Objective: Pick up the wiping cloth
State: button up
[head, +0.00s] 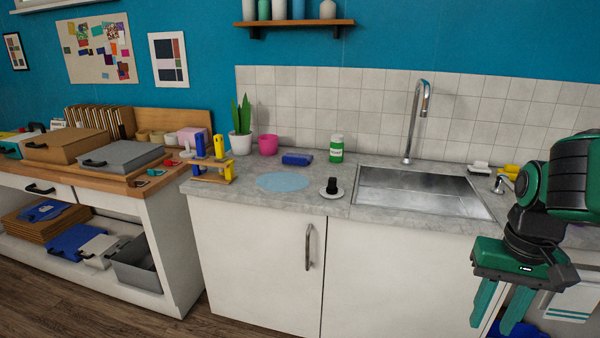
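A flat, light blue, roundish piece (283,182) lies on the grey counter left of the sink; it looks like a cloth, but I cannot tell for sure. A small, dark blue folded-looking item (297,159) lies just behind it and may also be cloth. A white towel with teal stripes (572,303) hangs at the lower right, partly hidden by my arm. My gripper (492,328) is at the lower right, pointing down in front of the cabinet.
The counter (340,215) holds a steel sink (420,190) with a tall faucet (413,120), a green bottle (336,148), a small black item on a white dish (332,188), a yellow-and-blue rack (211,165), a pink pot (268,144) and a plant (241,130).

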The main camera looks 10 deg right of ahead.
aim_at(289, 159)
jog(key=z, duration=0.05)
jog(key=k, duration=0.35)
jog(key=u, duration=0.6)
jog(key=i, duration=1.2)
jog(key=z, duration=0.25)
jog(key=i, duration=0.9)
jog(key=z, duration=0.95)
jog(key=i, duration=0.3)
jog(key=z, duration=0.15)
